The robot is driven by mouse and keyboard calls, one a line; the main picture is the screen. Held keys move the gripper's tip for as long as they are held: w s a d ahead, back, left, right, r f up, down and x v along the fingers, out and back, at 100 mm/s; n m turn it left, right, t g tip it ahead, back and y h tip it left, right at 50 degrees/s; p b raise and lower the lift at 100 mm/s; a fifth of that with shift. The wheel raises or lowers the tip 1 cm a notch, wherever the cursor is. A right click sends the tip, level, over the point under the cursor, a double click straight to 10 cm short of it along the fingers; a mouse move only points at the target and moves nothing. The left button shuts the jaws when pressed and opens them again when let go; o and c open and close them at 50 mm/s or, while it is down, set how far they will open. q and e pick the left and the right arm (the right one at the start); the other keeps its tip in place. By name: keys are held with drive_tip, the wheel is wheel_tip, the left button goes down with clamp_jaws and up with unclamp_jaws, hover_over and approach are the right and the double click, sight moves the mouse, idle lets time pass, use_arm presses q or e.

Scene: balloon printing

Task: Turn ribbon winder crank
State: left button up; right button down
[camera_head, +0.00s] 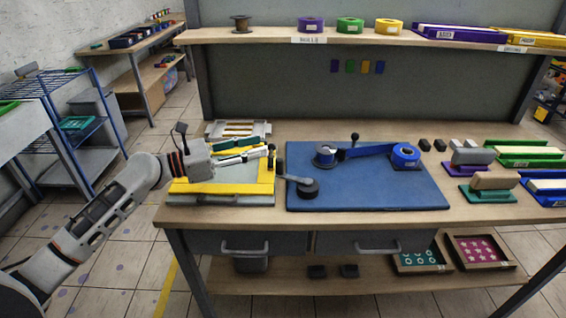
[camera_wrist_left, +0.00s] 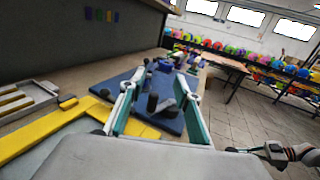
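The ribbon winder sits on a blue mat (camera_head: 400,195). Its crank (camera_head: 296,181) is a grey arm on a dark round hub (camera_head: 308,188), at the mat's left front, with an upright dark handle (camera_head: 280,167) at its left end. Blue ribbon (camera_head: 365,151) runs between a spool (camera_head: 325,156) and a blue roll (camera_head: 405,155). My left gripper (camera_head: 270,155) is open, just left of the handle. In the left wrist view its teal-padded fingers (camera_wrist_left: 156,95) are apart, with the dark handle (camera_wrist_left: 152,103) showing between them. My right gripper (camera_wrist_left: 240,150) seems to show at the lower right; its fingers are unclear.
A yellow frame (camera_head: 235,190) lies under my left gripper, with a pale tray (camera_head: 238,129) behind. Stamps (camera_head: 488,188) and boxes (camera_head: 530,157) crowd the table's right side. A black-knobbed post (camera_head: 354,138) stands at the mat's back. A shelf (camera_head: 270,36) spans above.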

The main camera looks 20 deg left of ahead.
use_arm(q)
approach(280, 174)
drive_tip(key=w+r, duration=0.1)
drive_tip(key=d+r, duration=0.1)
drive_tip(key=w+r, duration=0.1)
drive_tip(key=shift+w+d+r+b, duration=0.15)
drive_tip(key=shift+w+d+b, duration=0.2)
drive_tip(key=x, duration=0.3)
drive_tip(key=p+x, duration=0.1)
drive_tip(key=x, duration=0.3)
drive_tip(key=shift+w+d+f, duration=0.15)
drive_tip(key=shift+f, duration=0.1)
clamp_jaws()
